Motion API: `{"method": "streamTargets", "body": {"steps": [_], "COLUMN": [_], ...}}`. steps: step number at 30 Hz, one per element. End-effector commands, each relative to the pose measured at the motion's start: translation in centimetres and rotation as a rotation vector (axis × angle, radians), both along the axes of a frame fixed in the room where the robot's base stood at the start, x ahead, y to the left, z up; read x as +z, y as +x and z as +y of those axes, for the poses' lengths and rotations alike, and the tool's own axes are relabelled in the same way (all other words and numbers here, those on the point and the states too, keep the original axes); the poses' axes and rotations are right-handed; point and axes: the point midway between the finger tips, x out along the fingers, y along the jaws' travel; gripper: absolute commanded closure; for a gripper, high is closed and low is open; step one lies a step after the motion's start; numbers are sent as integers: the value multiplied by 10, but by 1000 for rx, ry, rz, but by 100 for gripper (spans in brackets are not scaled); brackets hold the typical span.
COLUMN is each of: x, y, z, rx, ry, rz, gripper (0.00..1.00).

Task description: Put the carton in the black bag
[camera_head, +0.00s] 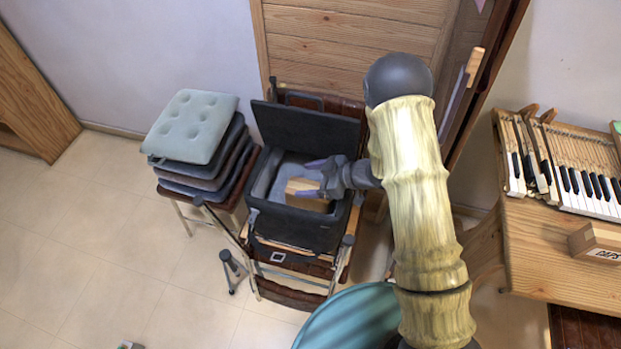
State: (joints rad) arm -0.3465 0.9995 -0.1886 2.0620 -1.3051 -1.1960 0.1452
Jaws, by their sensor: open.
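The black bag (285,232) stands open on a folding chair near the middle of the view, its dark lid (310,128) tipped up at the back. The carton (303,190), a tan box, is seen within the bag's opening; I cannot tell whether it rests on the bottom. My gripper (318,179) is open over the right part of the bag's opening, just beside and above the carton. The jaws partly cover the carton's right side, and I cannot tell whether they touch it.
Stacked cushions (192,128) sit on a chair left of the bag. A wooden desk (525,262) with piano keys (585,190) and a labelled wooden box (597,242) stands at right. A teal rounded object (345,318) is at the bottom. The floor at lower left is mostly clear.

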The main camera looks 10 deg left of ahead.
Motion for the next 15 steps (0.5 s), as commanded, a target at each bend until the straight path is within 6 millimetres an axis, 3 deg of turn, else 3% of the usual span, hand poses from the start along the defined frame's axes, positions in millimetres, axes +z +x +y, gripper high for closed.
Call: {"method": "streamTargets", "body": {"steps": [8, 15], "x": [15, 32], "y": [0, -1], "z": [0, -36], "rx": [1, -4], "ry": [0, 0], "rz": [-2, -2], "gripper": [22, 22]}}
